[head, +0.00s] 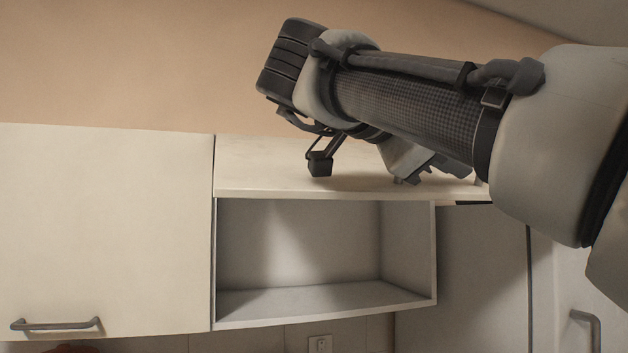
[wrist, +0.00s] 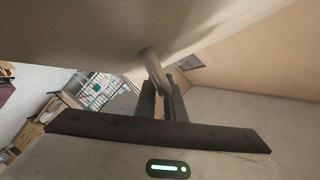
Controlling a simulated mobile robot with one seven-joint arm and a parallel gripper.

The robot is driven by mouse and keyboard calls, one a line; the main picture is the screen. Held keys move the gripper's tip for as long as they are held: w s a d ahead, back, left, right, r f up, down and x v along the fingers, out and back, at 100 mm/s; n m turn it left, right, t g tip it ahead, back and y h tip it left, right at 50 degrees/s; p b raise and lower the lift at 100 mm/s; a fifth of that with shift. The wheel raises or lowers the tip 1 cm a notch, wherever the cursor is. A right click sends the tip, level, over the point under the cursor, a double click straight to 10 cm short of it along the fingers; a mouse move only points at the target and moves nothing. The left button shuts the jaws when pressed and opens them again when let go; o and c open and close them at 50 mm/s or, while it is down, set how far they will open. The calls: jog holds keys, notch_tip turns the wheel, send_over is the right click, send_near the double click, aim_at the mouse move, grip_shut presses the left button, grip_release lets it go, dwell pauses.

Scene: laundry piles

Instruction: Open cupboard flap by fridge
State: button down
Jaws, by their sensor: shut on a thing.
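The cupboard flap (head: 265,165) is a pale panel swung up above an open compartment (head: 300,245), whose grey inside shows below its lower edge. My gripper (wrist: 164,92) is shut on a metal bar, the flap's handle (wrist: 153,68), in the wrist view. The flap's pale surface fills the top of that view (wrist: 90,35). In the head view my gripper is in front of the flap's right part; its fingertips and the handle are hard to make out behind my arm. A tall pale front with a vertical handle (head: 585,325) stands at the right, perhaps the fridge.
A closed cupboard door (head: 100,230) with a bar handle (head: 55,325) adjoins the compartment on the left. A wall socket (head: 320,344) sits below. In the wrist view, shelves (wrist: 100,85) and furniture lie far off to the left. The compartment looks empty.

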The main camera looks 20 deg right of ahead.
jog(key=shift+r, duration=0.15)
jog(key=c, duration=2.1)
grip_release()
